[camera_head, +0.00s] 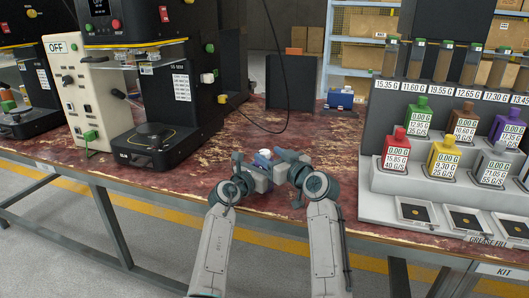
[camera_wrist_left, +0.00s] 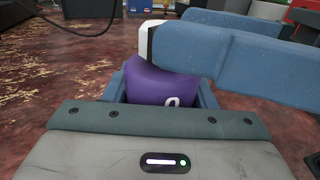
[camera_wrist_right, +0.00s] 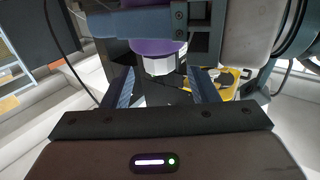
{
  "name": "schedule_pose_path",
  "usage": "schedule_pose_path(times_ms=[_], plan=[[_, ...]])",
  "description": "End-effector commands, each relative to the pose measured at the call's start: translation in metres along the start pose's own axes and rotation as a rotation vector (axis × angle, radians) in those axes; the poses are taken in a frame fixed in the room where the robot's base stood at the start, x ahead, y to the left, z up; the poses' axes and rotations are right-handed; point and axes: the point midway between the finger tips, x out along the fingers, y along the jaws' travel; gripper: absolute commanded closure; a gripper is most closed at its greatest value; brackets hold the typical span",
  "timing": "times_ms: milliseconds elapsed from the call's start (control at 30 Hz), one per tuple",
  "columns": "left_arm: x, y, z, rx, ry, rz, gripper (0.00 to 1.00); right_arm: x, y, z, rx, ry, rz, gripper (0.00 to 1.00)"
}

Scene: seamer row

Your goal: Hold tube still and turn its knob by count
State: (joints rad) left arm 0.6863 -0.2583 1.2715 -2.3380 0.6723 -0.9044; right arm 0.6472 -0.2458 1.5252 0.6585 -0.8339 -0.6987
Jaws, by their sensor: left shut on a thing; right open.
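A purple tube (camera_wrist_left: 165,85) with a white mark is clamped between the fingers of my left gripper (camera_wrist_left: 163,88). Its white knob (camera_wrist_right: 159,65) shows in the right wrist view, at the end of the purple body (camera_wrist_right: 150,47). My right gripper (camera_wrist_right: 161,82) is open, and the knob is close to its fingertips, in line with the gap between them. I cannot tell whether the fingers reach around it. In the head view the left gripper (camera_head: 258,172) and right gripper (camera_head: 283,161) meet above the table, mostly hiding the tube.
The worn red table (camera_head: 250,128) is mostly clear around the grippers. A black seamer machine (camera_head: 180,90) stands at left. A grey stepped stand (camera_head: 370,175) with several coloured bottles stands at right. A small blue box (camera_head: 340,99) and a dark cabinet (camera_head: 290,83) are at the back.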

Motion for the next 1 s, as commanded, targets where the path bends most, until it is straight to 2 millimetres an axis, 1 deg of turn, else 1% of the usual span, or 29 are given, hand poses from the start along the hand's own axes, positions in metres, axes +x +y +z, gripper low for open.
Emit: schedule_pose_path(times_ms=[33, 100, 233, 400, 600, 633, 667, 700, 833, 867, 1000], plan=[[0.0, 0.0, 0.0, 0.0, 0.0, 0.0, 0.75, 0.009, -0.001, 0.0, 0.001, -0.002, -0.002, 0.47], [0.0, 0.0, 0.0, 0.0, 0.0, 0.0, 0.75, 0.018, 0.0, 0.0, 0.001, 0.0, -0.001, 0.47], [0.0, 0.0, 0.0, 0.0, 0.0, 0.0, 0.75, 0.029, 0.0, 0.0, 0.001, 0.0, -0.001, 0.47], [0.0, 0.0, 0.0, 0.0, 0.0, 0.0, 0.75, 0.034, 0.0, 0.0, 0.001, 0.0, 0.0, 0.47], [0.0, 0.0, 0.0, 0.0, 0.0, 0.0, 0.75, 0.034, 0.0, 0.0, 0.001, 0.0, 0.0, 0.47], [0.0, 0.0, 0.0, 0.0, 0.0, 0.0, 0.75, 0.034, 0.0, 0.0, 0.001, 0.0, 0.0, 0.5], [0.0, 0.0, 0.0, 0.0, 0.0, 0.0, 0.75, 0.034, 0.0, 0.0, 0.001, 0.0, 0.0, 0.56], [0.0, 0.0, 0.0, 0.0, 0.0, 0.0, 0.75, 0.034, 0.0, 0.0, 0.001, 0.0, 0.0, 0.64], [0.0, 0.0, 0.0, 0.0, 0.0, 0.0, 0.75, 0.034, 0.0, 0.0, 0.001, 0.0, 0.0, 0.9], [0.0, 0.0, 0.0, 0.0, 0.0, 0.0, 0.75, 0.034, 0.0, 0.0, 0.001, 0.0, 0.0, 0.92], [0.0, 0.0, 0.0, 0.0, 0.0, 0.0, 0.75, 0.034, -0.001, 0.001, 0.002, -0.001, 0.014, 0.92]])
